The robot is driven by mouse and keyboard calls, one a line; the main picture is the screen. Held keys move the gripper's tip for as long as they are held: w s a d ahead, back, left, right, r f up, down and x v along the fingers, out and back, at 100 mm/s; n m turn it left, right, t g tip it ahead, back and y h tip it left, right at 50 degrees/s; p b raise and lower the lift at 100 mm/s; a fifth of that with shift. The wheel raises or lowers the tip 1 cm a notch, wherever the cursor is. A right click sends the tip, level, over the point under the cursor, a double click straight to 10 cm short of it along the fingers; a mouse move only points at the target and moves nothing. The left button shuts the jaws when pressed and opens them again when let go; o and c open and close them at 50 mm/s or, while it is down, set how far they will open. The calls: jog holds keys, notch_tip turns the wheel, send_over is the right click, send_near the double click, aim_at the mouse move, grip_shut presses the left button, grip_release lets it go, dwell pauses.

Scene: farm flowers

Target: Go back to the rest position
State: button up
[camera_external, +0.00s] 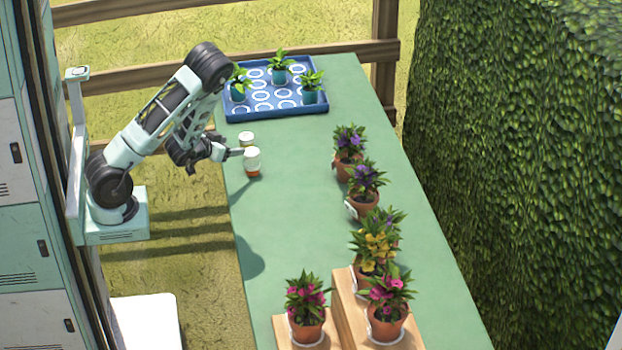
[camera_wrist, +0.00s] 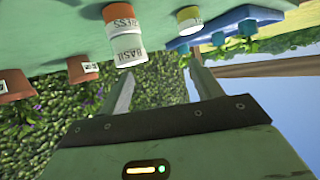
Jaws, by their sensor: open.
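My gripper (camera_external: 236,152) is at the left edge of the green table, close beside the white jars. In the wrist view my gripper (camera_wrist: 160,68) has its two fingers spread, with nothing between them. In the external view this tall white and orange piece (camera_external: 252,162) stands just right of the fingertips. Another white jar (camera_external: 246,138) stands behind it; it shows a yellow band in the wrist view (camera_wrist: 189,18).
A blue tray (camera_external: 280,113) with several teal-potted seedlings sits at the table's far end. Several flowering plants in terracotta pots (camera_external: 364,203) line the right side. Wooden stands (camera_external: 345,310) hold pots at the front. The table's middle is clear. A hedge (camera_external: 510,150) rises at right.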

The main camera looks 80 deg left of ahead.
jog(key=s+d+r+g+h+p, duration=0.5)
jog(key=s+d+r+g, duration=0.5)
jog(key=s+r, duration=0.7)
jog(key=d+h, duration=0.2)
jog(key=d, duration=0.1)
